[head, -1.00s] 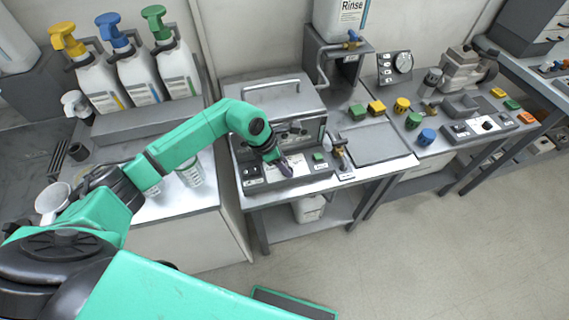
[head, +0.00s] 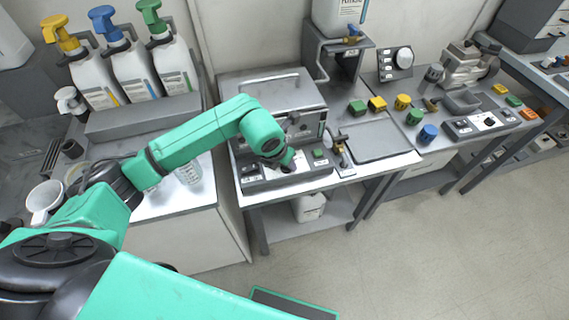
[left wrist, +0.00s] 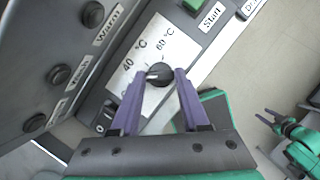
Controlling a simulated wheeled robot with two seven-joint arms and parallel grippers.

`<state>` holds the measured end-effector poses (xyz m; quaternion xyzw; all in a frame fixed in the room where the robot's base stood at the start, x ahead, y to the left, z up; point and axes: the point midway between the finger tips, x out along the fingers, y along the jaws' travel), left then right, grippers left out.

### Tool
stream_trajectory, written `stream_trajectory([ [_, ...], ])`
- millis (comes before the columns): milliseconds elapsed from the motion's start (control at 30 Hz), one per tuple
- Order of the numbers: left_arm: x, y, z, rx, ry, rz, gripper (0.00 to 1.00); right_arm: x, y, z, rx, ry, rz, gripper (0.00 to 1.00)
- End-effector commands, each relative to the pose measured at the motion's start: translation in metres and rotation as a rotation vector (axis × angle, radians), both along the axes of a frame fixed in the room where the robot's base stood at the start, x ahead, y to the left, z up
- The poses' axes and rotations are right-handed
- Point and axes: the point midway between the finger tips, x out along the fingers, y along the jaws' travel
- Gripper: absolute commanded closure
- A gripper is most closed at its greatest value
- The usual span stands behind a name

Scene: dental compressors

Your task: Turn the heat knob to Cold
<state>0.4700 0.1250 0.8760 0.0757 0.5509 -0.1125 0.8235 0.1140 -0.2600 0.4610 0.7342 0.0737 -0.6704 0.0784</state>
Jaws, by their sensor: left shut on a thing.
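The heat knob (left wrist: 160,73) is a small black dial on a white plate (left wrist: 172,45) marked 40 °C and 60 °C in the left wrist view. A white mark on the knob points to the left in that view, below the 40 °C print. No Cold mark is readable; part of the plate is behind the fingers. My left gripper (left wrist: 163,80) is shut on the knob, one purple finger on each side. In the head view my left gripper (head: 289,166) is over the front panel of the grey machine (head: 265,97), with the knob hidden. My right gripper (left wrist: 267,117) is open and empty, off to the right.
Several black buttons (left wrist: 60,74), one by a Warm label, line the upright panel beside the plate. A green button (head: 318,153) by a Start label is on the same front panel. A metal tap (head: 340,146) stands just right of it.

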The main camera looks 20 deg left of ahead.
Motion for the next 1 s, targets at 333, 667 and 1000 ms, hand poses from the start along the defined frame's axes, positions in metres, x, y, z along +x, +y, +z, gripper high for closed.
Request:
stream_trajectory([
  [333, 0.001, -0.003, 0.000, -0.003, -0.007, 0.235, 1.00, 0.000, 0.000, -0.020, 0.000, -0.001, 0.000, 0.50],
  [667, 0.001, -0.003, 0.002, -0.002, -0.005, 0.323, 1.00, 0.001, 0.000, -0.025, 0.000, -0.001, 0.000, 0.50],
  [1000, 0.001, -0.003, 0.002, -0.003, -0.005, 0.331, 1.00, 0.001, 0.000, -0.025, 0.000, -0.001, 0.000, 0.50],
])
